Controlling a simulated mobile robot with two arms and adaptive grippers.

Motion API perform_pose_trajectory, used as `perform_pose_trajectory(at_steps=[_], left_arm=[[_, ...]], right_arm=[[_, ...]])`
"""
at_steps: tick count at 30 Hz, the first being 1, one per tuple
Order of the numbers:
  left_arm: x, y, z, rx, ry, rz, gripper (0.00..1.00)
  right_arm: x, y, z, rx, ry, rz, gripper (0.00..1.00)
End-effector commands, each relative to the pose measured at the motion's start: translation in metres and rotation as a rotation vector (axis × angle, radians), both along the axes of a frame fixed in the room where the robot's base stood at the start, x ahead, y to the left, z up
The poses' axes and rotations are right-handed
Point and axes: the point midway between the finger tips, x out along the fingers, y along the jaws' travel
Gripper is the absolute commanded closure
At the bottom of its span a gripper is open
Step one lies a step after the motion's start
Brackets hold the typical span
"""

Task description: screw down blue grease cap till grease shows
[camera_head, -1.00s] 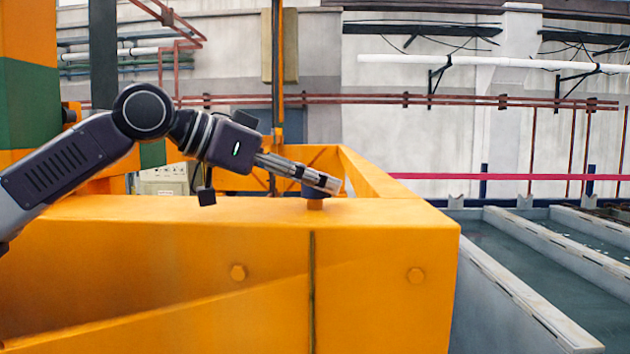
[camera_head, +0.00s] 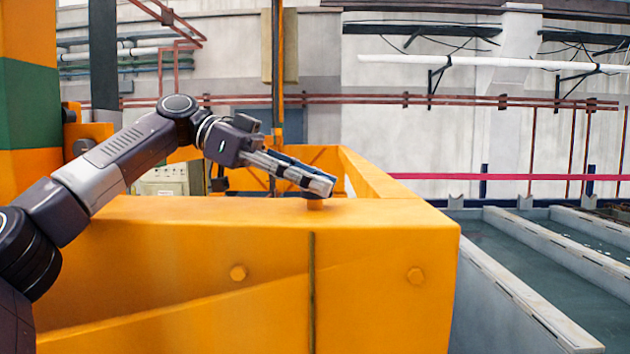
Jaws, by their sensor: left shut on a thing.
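My left gripper (camera_head: 318,184) reaches in from the left over the top of an orange steel beam (camera_head: 380,214). Its fingers slope down to the right and are shut on the blue grease cap. The fingers hide nearly all of the cap in the head view. Just below the fingertips, a short orange stub (camera_head: 315,205) stands on the beam's top face. I see no grease at the stub from here. My right gripper is not in view.
An orange post (camera_head: 28,110) with a green band stands at left. Grey open tanks (camera_head: 530,250) lie at right. Space above the beam's right end is clear.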

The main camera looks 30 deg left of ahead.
Motion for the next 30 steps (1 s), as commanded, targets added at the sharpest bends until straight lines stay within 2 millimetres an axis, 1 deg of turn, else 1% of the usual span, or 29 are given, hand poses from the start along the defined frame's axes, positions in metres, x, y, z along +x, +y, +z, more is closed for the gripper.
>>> perform_pose_trajectory(at_steps=[14,15,19,25,27,30], left_arm=[[0.0001,-0.0004,-0.0015,0.004,0.002,-0.014,0.94],[0.0,-0.0003,-0.0015,0.004,0.002,-0.014,0.67],[0.0,-0.0003,-0.0013,0.003,0.003,-0.014,0.52],[0.0,-0.0003,-0.0009,0.002,0.002,-0.013,0.51],[0.0,0.0,-0.0006,0.002,0.002,-0.013,0.51],[-0.0012,0.0035,0.0011,0.001,0.002,-0.013,0.51]], right_arm=[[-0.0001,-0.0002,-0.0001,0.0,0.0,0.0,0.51],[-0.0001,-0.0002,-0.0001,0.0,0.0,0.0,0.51],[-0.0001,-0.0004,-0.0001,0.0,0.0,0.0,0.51],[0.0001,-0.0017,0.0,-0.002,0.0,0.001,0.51],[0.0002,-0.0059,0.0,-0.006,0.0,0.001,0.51],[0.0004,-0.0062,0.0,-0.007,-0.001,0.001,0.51]])
